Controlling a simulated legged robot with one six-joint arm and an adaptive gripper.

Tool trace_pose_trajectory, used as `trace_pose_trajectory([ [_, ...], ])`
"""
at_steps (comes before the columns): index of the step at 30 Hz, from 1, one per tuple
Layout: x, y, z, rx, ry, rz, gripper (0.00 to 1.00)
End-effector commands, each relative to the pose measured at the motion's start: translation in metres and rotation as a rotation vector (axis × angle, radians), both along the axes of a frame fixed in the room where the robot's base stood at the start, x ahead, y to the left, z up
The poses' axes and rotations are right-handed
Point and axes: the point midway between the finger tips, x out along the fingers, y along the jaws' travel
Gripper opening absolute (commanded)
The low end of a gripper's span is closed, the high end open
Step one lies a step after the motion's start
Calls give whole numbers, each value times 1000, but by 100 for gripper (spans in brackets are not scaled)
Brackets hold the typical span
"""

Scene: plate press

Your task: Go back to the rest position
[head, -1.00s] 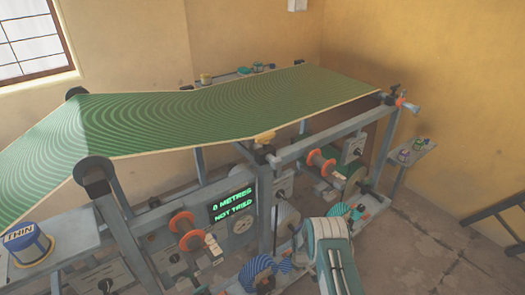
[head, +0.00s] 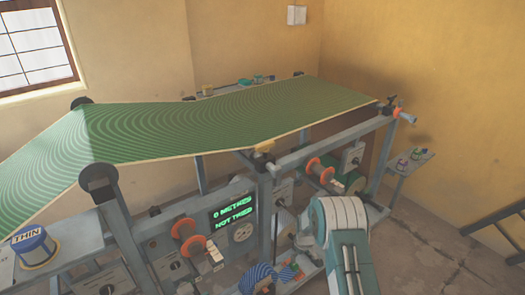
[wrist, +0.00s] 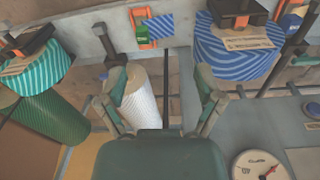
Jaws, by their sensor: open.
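My gripper (wrist: 160,85) is open in the wrist view, with its two fingers apart. No object is held between them. A white patterned roll (wrist: 142,98) shows beyond the left finger, which partly covers it; I cannot tell the distance between them. In the head view, my arm reaches up from the lower edge in front of the plate press (head: 310,160), and its gripper cannot be made out there.
A green patterned sheet (head: 200,125) runs across the top of the press. A display (head: 232,209) reads "0 METRES NOT TRIED". A blue tin marked "THIN" (head: 35,247) stands at left. Striped rolls, a blue one (wrist: 240,50) and a teal one (wrist: 38,68), flank my gripper. Floor shows at right.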

Motion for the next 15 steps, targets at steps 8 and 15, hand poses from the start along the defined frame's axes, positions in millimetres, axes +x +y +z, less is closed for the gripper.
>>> trace_pose_trajectory([
  [8,-1,-1,134,10,-72,-81,86],
  [15,-28,-3,235,22,-128,-152,86],
])
